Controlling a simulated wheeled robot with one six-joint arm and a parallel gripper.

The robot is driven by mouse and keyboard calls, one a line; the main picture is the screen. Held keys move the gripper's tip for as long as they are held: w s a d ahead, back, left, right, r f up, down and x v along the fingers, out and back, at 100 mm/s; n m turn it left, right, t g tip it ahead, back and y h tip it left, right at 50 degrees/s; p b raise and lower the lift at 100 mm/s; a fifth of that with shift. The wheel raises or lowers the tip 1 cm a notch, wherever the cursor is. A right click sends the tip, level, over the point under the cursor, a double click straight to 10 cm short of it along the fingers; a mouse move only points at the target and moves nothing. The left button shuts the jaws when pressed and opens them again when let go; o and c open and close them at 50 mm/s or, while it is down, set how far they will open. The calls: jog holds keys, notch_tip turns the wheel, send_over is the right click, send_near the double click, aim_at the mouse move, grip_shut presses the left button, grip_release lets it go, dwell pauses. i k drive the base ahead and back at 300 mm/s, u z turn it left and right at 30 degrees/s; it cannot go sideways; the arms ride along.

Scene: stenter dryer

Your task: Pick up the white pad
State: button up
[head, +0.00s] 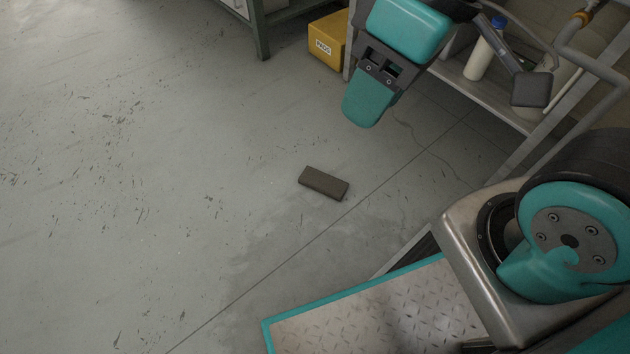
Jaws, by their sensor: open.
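I cannot make out a white pad in the head view. A small dark brown oblong block (323,183) lies flat on the grey floor near the middle. A yellow box (328,42) with a label that seems to read "PADS" stands on the floor at the top; its inside is hidden. My gripper (449,102) is at the top right, partly cut off by the frame.
A metal shelf rack (493,100) at the upper right holds a white bottle with a blue cap (480,55) and another pale container. A dark green table leg (257,32) stands at the top. The floor on the left is clear apart from scuffs.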

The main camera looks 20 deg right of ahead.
aim_at(325, 184)
jog(key=u, duration=1.5)
jog(key=i, duration=2.45)
jog(key=z, duration=2.75)
